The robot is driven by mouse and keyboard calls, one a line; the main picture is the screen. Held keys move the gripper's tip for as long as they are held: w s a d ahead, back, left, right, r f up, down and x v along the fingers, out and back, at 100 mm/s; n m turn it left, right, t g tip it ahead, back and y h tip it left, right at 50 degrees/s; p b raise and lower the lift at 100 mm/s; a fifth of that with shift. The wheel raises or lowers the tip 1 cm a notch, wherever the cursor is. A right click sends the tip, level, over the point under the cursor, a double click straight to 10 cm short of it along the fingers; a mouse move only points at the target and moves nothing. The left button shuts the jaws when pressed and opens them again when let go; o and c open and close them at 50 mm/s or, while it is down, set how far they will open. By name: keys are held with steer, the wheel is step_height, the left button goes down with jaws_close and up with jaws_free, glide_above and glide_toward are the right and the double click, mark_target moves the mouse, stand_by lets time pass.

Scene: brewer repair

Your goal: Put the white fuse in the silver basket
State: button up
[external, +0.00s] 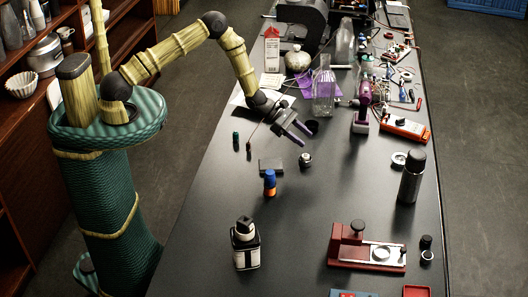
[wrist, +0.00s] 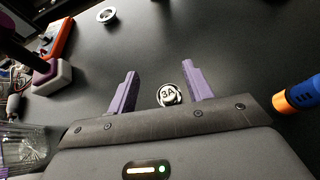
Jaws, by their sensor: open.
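A small round piece with a white top marked "3A", seemingly the white fuse (external: 305,160), stands on the dark bench; in the wrist view the fuse (wrist: 169,95) shows between the two purple fingers. My gripper (external: 304,130) is open and empty, above and just behind the fuse in the external view. It also shows in the wrist view (wrist: 159,70). A small silver-white ring-shaped dish (external: 399,159) lies farther right on the bench and shows at the top of the wrist view (wrist: 106,15). I cannot tell surely whether this is the silver basket.
A blue-and-orange bottle (external: 270,183) stands left of the fuse, also at the right in the wrist view (wrist: 298,95). A dark flat block (external: 271,165) lies nearby. A dark flask (external: 412,178) stands beside the dish. A red press stand (external: 345,245) is at the front right. The middle is clear.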

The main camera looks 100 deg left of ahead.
steer(key=s+d+r+m+g+h+b, duration=0.1)
steer(key=s+d+r+m+g+h, duration=0.1)
steer(key=s+d+r+m+g, duration=0.35)
steer(key=s+d+r+m+g+h+b, duration=0.1)
steer(key=s+d+r+m+g, duration=0.1)
steer(key=s+d+m, duration=0.65)
steer(key=s+d+r+m+g+y+b, duration=0.1)
steer(key=s+r+m+y, duration=0.2)
steer(key=s+m, duration=0.5)
steer(key=s+d+r+m+y+b, duration=0.2)
steer(key=s+r+m+y, duration=0.1)
steer(key=s+m, duration=0.6)
steer(key=shift+s+m+g, duration=0.15)
steer(key=shift+m+g, duration=0.2)
steer(key=shift+m, duration=0.55)
